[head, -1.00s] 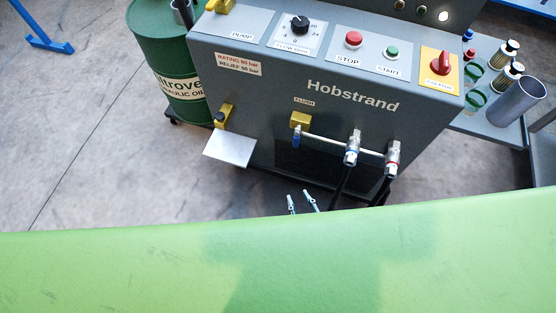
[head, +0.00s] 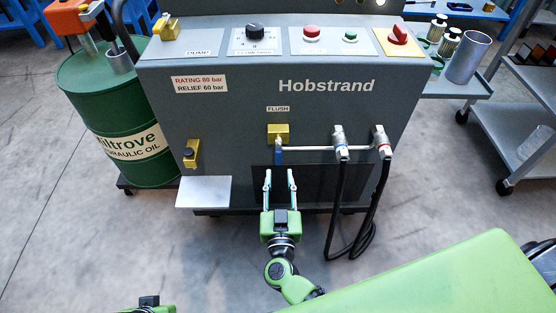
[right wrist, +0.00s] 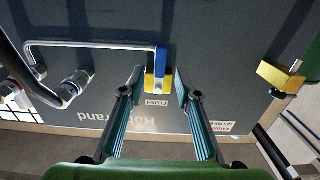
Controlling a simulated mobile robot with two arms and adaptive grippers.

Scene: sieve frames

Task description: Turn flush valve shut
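The flush valve (head: 278,132) is a yellow block under the FLUSH label on the grey Hobstrand panel. Its blue handle (head: 278,156) hangs down from the block. In the right wrist view, which is turned over, the yellow block (right wrist: 151,86) and the blue handle (right wrist: 160,62) show between my fingers. My right gripper (head: 279,176) is open and empty, its fingers pointing at the panel just below the valve in the head view. I see no contact. Only part of my left gripper (head: 148,304) shows at the bottom edge; its fingers are hidden.
A chrome pipe (head: 310,148) runs right from the valve to two fittings with black hoses (head: 338,215). A second yellow valve (head: 191,153) and a grey shelf (head: 203,191) are left of it. A green oil drum (head: 125,115) stands further left. The floor in front is clear.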

